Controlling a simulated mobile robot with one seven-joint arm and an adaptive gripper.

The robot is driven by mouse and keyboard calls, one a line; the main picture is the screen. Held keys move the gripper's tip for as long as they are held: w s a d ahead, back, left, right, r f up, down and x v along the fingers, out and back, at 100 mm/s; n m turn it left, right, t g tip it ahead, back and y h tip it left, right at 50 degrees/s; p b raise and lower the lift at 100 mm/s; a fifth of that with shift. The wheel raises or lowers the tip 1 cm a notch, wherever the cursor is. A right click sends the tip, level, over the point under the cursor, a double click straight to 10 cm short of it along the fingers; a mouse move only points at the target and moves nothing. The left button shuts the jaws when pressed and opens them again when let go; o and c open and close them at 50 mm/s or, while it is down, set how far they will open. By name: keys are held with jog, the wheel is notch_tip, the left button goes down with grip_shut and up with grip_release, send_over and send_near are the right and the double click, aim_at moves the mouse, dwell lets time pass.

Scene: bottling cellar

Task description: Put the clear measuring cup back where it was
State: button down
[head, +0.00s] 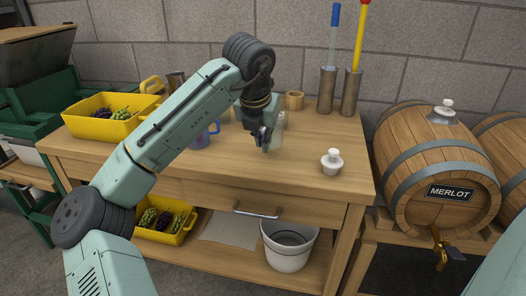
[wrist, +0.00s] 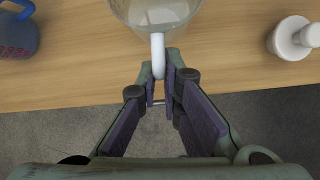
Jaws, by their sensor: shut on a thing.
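The clear measuring cup (wrist: 160,12) shows at the top of the wrist view, see-through with a pale handle (wrist: 158,55) pointing toward me. My gripper (wrist: 160,85) is shut on that handle. In the head view my gripper (head: 265,140) points down over the bench near its middle, and the cup (head: 279,130) is mostly hidden behind it. I cannot tell whether the cup touches the bench top or hangs just above it.
Bench top is clear between the gripper and the white piece.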

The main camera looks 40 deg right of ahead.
jog(key=shift+f, duration=1.8)
jog(key=shift+f, duration=0.1)
jog(key=c, duration=1.8)
grip_release()
jog(key=shift+o, duration=0.2)
jog(key=v, duration=1.2)
